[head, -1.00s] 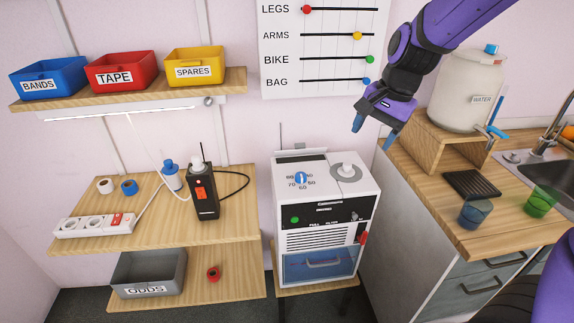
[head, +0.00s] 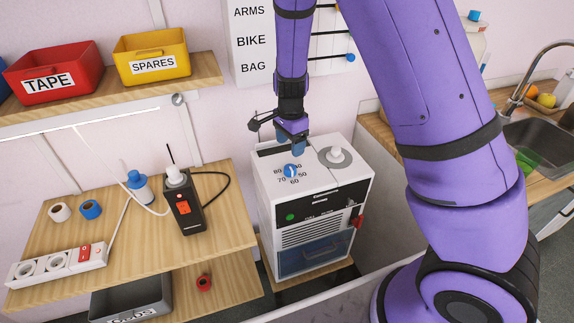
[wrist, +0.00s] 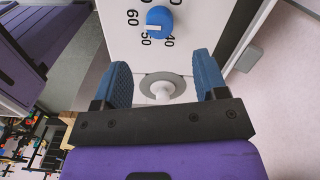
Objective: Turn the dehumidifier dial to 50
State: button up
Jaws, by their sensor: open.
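The white dehumidifier (head: 262,190) stands on a low wooden stand. Its blue dial (head: 291,171) is on the top face, ringed by printed numbers from 80 down to 40; it also shows in the wrist view (wrist: 160,20). A white mark on the dial faces roughly the 60 and 50 side; I cannot read the exact setting. My gripper (head: 293,143) is open and empty, above the top's back part, pointing down. In the wrist view my blue fingertips (wrist: 163,72) are apart, and the dial lies beyond them.
A white knob on a grey disc (head: 337,156) sits right of the dial. A black radio (head: 184,208) and a power strip (head: 58,264) are on the left shelf. A wooden counter with a sink (head: 545,142) lies right, partly hidden by my arm.

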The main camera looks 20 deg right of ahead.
aim_at(290, 167)
notch_tip(290, 167, down, 9)
jog(key=shift+f, duration=0.1)
dwell(0.3)
jog(key=c, duration=0.9)
